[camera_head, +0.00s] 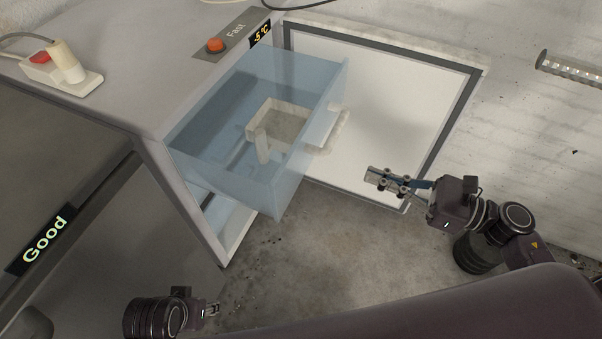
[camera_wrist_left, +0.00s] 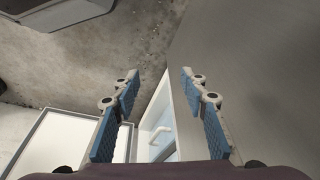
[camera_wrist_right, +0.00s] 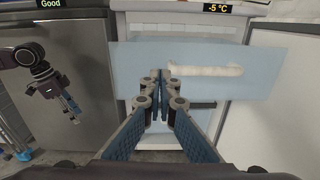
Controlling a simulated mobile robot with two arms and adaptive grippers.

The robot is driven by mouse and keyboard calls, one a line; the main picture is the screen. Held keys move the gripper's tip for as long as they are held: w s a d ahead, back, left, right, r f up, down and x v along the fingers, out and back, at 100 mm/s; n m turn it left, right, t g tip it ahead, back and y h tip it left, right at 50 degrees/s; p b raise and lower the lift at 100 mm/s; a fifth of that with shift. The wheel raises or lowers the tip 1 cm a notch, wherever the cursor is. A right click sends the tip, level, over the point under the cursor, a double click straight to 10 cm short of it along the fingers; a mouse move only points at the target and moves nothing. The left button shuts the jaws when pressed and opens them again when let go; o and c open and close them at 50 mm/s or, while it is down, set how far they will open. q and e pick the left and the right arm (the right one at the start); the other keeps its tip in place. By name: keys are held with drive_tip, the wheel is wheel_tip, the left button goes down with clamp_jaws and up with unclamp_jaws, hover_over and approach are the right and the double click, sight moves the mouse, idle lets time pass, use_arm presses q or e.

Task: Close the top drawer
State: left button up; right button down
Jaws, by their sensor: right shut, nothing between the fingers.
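The top drawer (camera_head: 235,179) is a see-through blue box, pulled well out of the grey freezer cabinet (camera_head: 175,85). A pale bar (camera_wrist_right: 205,72) shows at its front panel (camera_wrist_right: 260,78) in the right wrist view. My right gripper (camera_head: 370,176) is shut and empty, in front of the drawer and apart from it in the head view. In the right wrist view its closed fingertips (camera_wrist_right: 160,75) overlap the front panel. My left gripper (camera_head: 215,309) is low at the front; the left wrist view shows its fingers (camera_wrist_left: 160,74) spread with nothing between them.
The freezer door (camera_head: 400,85) stands open on the right, white with a dark seal. A grey cabinet front with a "Good" display (camera_head: 42,240) is at left. A power strip (camera_head: 60,72) and red button (camera_head: 216,45) are on top. Bare floor (camera_head: 330,250) lies below.

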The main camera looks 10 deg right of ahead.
drive_tip(key=p, duration=0.1)
approach(299, 151)
drive_tip(key=shift+n, duration=0.3)
drive_tip(key=x, duration=0.6)
drive_tip(key=shift+r, duration=0.15)
use_arm(q)
drive_tip(key=shift+s+f, duration=0.15)
drive_tip(key=shift+f, duration=1.7)
use_arm(e)
drive_tip(key=shift+w+a, duration=0.3)
drive_tip(key=shift+a, duration=0.15)
